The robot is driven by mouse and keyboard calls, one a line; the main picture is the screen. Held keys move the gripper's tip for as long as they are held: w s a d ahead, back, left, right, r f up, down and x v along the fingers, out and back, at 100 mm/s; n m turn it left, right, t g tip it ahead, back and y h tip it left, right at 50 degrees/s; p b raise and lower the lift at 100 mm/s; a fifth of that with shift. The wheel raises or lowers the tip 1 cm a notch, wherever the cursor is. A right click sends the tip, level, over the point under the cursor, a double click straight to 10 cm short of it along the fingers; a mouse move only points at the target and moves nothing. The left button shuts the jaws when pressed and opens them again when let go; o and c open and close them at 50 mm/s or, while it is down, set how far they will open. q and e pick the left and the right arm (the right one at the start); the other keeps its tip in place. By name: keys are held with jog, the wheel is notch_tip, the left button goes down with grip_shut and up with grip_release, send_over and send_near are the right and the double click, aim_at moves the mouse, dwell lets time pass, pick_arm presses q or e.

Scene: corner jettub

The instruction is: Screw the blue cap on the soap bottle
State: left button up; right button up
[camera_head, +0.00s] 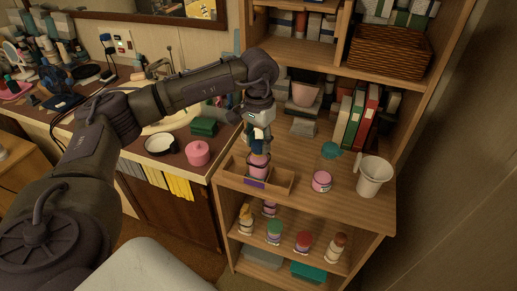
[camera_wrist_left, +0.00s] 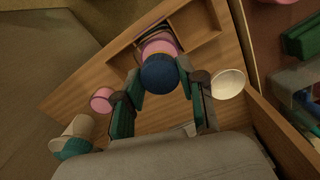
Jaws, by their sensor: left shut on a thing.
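The pink soap bottle (camera_head: 259,166) stands upright in or at a compartment of the wooden tray (camera_head: 284,187) on the shelf unit's worktop. In the left wrist view the pink top of the bottle (camera_wrist_left: 158,48) shows just beyond the blue cap (camera_wrist_left: 160,72). My left gripper (camera_head: 259,145) reaches down over the bottle from above. It is shut on the blue cap, which sits between its two fingertips (camera_wrist_left: 160,80). The cap lines up with the bottle top; I cannot tell whether its threads engage. My right gripper is not in view.
A pink jar (camera_head: 321,181), a white cup (camera_head: 374,177) and a teal item (camera_head: 330,150) stand right of the tray. Binders (camera_head: 357,117) stand behind. Several small bottles (camera_head: 303,242) stand on the lower shelf. A pink pot (camera_head: 198,152) is on the left counter.

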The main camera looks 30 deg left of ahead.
aim_at(258, 144)
pick_arm(q)
jog(key=shift+m, duration=0.3)
jog(key=o, duration=0.8)
jog(key=shift+o, duration=0.2)
notch_tip(258, 144, up, 12)
